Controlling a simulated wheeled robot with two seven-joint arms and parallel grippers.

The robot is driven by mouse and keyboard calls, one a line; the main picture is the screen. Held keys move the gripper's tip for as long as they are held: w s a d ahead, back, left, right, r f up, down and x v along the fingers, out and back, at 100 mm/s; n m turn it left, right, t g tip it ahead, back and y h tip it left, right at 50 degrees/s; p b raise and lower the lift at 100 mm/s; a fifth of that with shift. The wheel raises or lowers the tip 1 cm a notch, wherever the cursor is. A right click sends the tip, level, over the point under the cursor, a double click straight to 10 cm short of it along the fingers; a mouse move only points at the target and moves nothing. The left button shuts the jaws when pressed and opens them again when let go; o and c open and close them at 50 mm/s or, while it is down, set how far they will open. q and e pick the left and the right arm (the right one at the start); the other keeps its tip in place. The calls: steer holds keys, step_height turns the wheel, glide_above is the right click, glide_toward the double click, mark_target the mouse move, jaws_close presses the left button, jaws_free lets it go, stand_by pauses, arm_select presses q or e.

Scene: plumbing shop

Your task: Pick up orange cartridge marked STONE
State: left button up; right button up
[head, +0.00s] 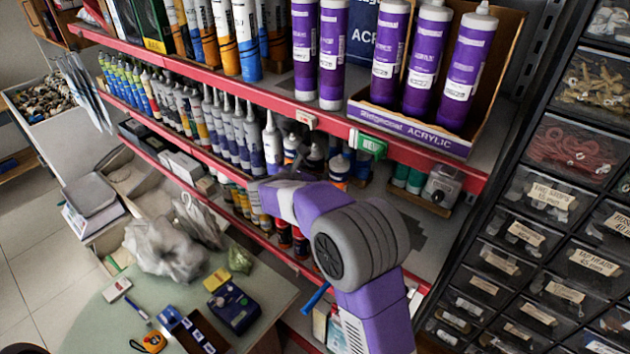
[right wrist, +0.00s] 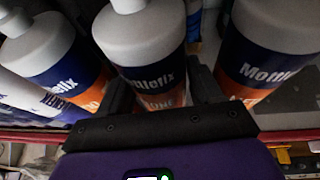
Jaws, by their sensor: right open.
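In the right wrist view, a white cartridge (right wrist: 146,48) with a dark blue band and an orange lower band stands upright in the middle. Letters like "ONE" show on its orange band, and the rest is hidden. My right gripper (right wrist: 160,90) is open, with one dark finger on each side of this cartridge. Whether the fingers touch it I cannot tell. In the head view my right gripper (head: 262,190) reaches the middle shelf, and its fingers are mostly hidden. My left gripper is not in view.
Similar cartridges stand close on the left (right wrist: 52,58) and right (right wrist: 268,50) in the right wrist view. The red upper shelf edge (head: 330,122) runs above my right arm. Drawers (head: 545,195) stand to the right. A cluttered table (head: 110,325) is at lower left.

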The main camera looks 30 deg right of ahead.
steer(key=c, duration=1.1)
steer(key=shift+o, duration=0.2)
steer(key=shift+r, duration=0.1)
